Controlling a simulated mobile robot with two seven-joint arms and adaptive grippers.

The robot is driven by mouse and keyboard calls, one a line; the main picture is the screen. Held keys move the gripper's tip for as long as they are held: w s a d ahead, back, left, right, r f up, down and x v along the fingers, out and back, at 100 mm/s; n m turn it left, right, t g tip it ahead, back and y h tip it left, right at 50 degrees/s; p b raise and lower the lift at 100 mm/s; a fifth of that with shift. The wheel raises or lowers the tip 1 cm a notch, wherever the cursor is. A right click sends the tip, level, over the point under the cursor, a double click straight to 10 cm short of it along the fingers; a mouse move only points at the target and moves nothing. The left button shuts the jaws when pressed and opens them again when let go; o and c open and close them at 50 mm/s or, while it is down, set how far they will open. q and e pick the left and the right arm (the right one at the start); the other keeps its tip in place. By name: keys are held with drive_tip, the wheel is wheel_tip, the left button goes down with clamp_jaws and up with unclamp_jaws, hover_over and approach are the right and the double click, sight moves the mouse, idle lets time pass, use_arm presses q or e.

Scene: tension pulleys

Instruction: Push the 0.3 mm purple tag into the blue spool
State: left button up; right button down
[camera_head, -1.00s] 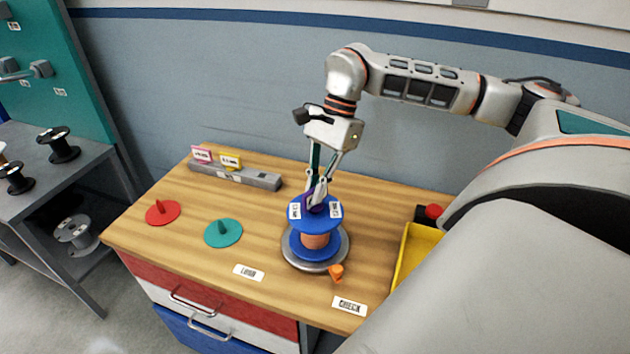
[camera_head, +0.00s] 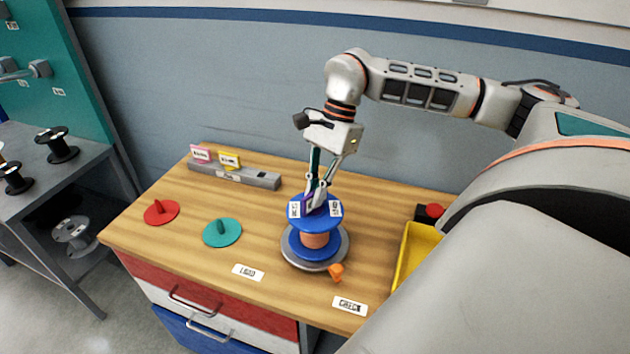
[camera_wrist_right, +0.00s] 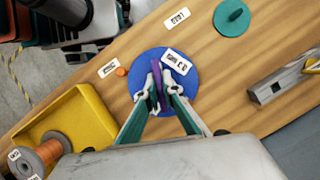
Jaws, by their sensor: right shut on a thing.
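The blue spool (camera_head: 330,225) with copper-coloured winding stands upright on a round grey base (camera_head: 340,250) on the wooden bench. Its blue top also shows in the right wrist view (camera_wrist_right: 152,62). My right gripper (camera_head: 314,205) points down at the spool's top and is shut on the purple tag (camera_wrist_right: 157,88). The tag is upright between the fingertips at the middle of the spool's top. Its lower end is hidden, so I cannot tell how deep it sits. White labels lie on the spool's top. My left gripper is not in view.
A grey rack (camera_head: 250,178) holds a pink tag (camera_head: 201,153) and a yellow tag (camera_head: 229,160). Red (camera_head: 162,212) and teal (camera_head: 222,232) discs lie at the left. An orange knob (camera_head: 336,272) is beside the base. A yellow tray (camera_head: 416,246) stands at the right.

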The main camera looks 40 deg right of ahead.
drive_tip(key=shift+s+f, duration=0.1)
drive_tip(key=shift+f, duration=0.1)
drive_tip(key=c, duration=2.1)
unclamp_jaws()
drive_tip(key=shift+c, duration=0.2)
drive_tip(key=shift+r, duration=0.1)
drive_tip(key=v, duration=1.2)
drive_tip(key=shift+a, duration=0.1)
